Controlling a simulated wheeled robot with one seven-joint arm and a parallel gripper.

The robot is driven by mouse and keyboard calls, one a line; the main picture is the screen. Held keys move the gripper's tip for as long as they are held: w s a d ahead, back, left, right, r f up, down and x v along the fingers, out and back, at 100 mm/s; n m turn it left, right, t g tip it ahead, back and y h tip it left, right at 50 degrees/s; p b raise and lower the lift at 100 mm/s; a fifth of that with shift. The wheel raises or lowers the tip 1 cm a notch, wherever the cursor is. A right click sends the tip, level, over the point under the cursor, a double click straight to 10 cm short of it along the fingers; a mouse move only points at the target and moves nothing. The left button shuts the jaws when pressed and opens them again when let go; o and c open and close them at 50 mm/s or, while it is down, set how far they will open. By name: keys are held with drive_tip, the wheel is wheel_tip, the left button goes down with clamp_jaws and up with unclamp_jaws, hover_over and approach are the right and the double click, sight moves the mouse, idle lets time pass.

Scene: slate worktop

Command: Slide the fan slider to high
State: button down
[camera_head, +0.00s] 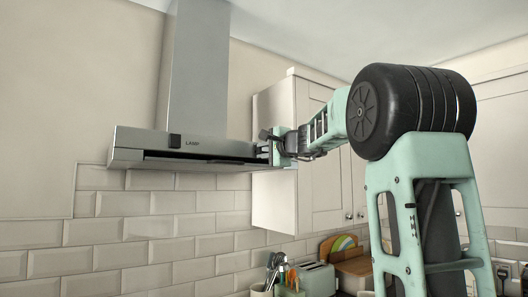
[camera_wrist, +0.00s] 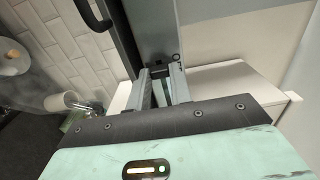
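The steel range hood (camera_head: 140,139) hangs on the wall in the head view, with its control strip along the front edge. A black knob (camera_head: 175,141) sits on the strip's left part, beside a small label that looks like "LAMP". My gripper (camera_head: 264,148) is at the strip's right end and covers that part, so no fan slider or marking can be made out there. In the wrist view my gripper's two fingers (camera_wrist: 162,88) stand apart against the hood front. A small dark block (camera_wrist: 158,73) shows between their tips; I cannot tell whether they grip it.
A white wall cabinet (camera_head: 285,190) stands right of the hood, close to my gripper. Below are a toaster (camera_head: 315,278), upright boards (camera_head: 345,250) and utensils (camera_head: 276,268). The tiled wall under the hood is clear.

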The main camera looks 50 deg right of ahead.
drive_tip(key=s+d+b, duration=0.1)
drive_tip(key=d+b, duration=0.1)
drive_tip(key=d, duration=0.5)
drive_tip(key=shift+s, duration=0.4)
drive_tip(key=shift+d, duration=0.1)
drive_tip(key=c, duration=1.2)
unclamp_jaws()
drive_tip(key=shift+d, duration=0.1)
drive_tip(key=shift+c, duration=0.2)
drive_tip(key=b+v, duration=0.7)
drive_tip(key=v, duration=1)
drive_tip(key=shift+s+a, duration=0.15)
drive_tip(key=shift+a, duration=0.1)
